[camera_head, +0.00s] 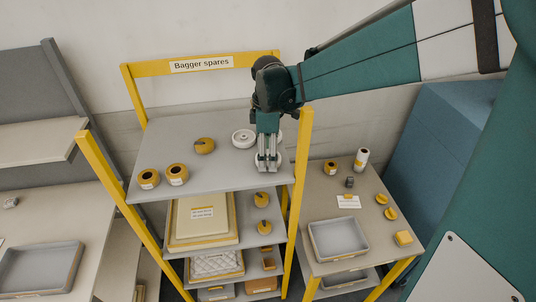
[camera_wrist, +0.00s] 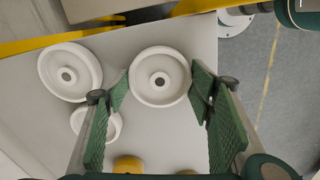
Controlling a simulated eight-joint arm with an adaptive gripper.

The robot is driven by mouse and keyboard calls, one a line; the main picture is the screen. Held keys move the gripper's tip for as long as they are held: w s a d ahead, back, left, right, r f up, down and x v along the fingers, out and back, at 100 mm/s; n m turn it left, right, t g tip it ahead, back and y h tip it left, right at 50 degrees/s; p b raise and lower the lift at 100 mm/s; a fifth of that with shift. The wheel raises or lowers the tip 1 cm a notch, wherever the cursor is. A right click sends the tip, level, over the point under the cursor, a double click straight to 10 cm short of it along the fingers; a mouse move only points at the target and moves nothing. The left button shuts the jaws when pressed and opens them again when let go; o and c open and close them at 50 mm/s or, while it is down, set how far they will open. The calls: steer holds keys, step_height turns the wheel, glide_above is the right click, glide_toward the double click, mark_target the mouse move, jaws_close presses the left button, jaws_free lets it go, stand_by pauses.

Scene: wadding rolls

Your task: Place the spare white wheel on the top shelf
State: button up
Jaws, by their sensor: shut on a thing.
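A white wheel (camera_wrist: 160,94) sits between the two green-padded fingers of my gripper (camera_wrist: 160,85) in the wrist view. In the head view my gripper (camera_head: 268,163) points down at the right front part of the top shelf (camera_head: 215,168), shut on this wheel (camera_head: 257,158), which is at or just above the shelf surface. I cannot tell if it touches. Another white wheel (camera_head: 243,138) lies on the shelf behind it and also shows in the wrist view (camera_wrist: 52,76). A third white wheel (camera_wrist: 78,122) is partly hidden behind a finger.
Yellow rolls (camera_head: 177,174) stand on the shelf's left side, with one (camera_head: 204,146) farther back. A yellow post (camera_head: 300,170) rises close to the right of my gripper. A side table (camera_head: 335,205) with a grey tray (camera_head: 338,240) stands right. The shelf's front middle is clear.

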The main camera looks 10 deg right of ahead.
steer(key=shift+f, duration=0.1)
steer(key=o, duration=0.9)
step_height(320, 180, up, 12)
steer(key=b, duration=0.1)
stand_by(0.6)
stand_by(0.5)
